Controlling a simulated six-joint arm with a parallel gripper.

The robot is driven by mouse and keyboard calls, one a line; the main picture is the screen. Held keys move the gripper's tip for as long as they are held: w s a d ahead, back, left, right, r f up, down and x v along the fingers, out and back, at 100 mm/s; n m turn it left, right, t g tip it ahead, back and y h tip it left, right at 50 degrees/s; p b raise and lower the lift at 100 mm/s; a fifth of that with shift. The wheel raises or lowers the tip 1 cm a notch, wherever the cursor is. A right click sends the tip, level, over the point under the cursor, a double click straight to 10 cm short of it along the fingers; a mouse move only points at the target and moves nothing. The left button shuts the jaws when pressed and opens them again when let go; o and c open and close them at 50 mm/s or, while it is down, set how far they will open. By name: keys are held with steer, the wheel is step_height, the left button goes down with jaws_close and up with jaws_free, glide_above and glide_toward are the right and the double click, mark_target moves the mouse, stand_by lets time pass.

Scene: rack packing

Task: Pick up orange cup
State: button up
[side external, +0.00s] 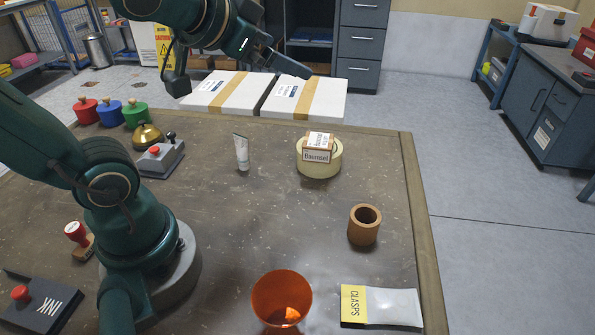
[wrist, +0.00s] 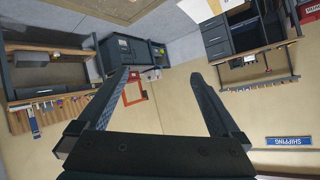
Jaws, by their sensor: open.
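The orange cup (side external: 268,302) is translucent and stands upright at the front of the table in the side view. A small orange thing (side external: 292,314) shows in or through it; I cannot tell which. My gripper (side external: 305,72) is raised high at the back of the table, far from the cup, pointing right and slightly down. In the wrist view the fingers of my gripper (wrist: 165,80) are spread apart with nothing between them. The wrist view shows only the walls and furniture of the room, not the cup.
A grey-and-yellow CLASPS pouch (side external: 390,307) lies right of the cup. A brown cylinder (side external: 364,225), a tape roll (side external: 320,165) with a small box (side external: 318,147) on it, and a white tube (side external: 241,152) stand behind. The table's middle is clear.

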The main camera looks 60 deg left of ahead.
steer(key=w+r+m+t, duration=0.3)
steer(key=w, duration=0.1)
steer(key=w+d+m+t+h, duration=0.1)
steer(key=w+d+m+h, duration=0.1)
steer(key=d+m+h, duration=0.5)
steer(key=m+g+h, duration=0.8)
steer(key=g+h, duration=0.3)
steer(key=g, duration=0.4)
glide_above(268, 285)
steer(key=a, duration=0.2)
step_height(268, 285, down, 8)
step_height(268, 285, down, 16)
steer(key=shift+d+f, duration=0.1)
steer(key=shift+x, duration=2.55)
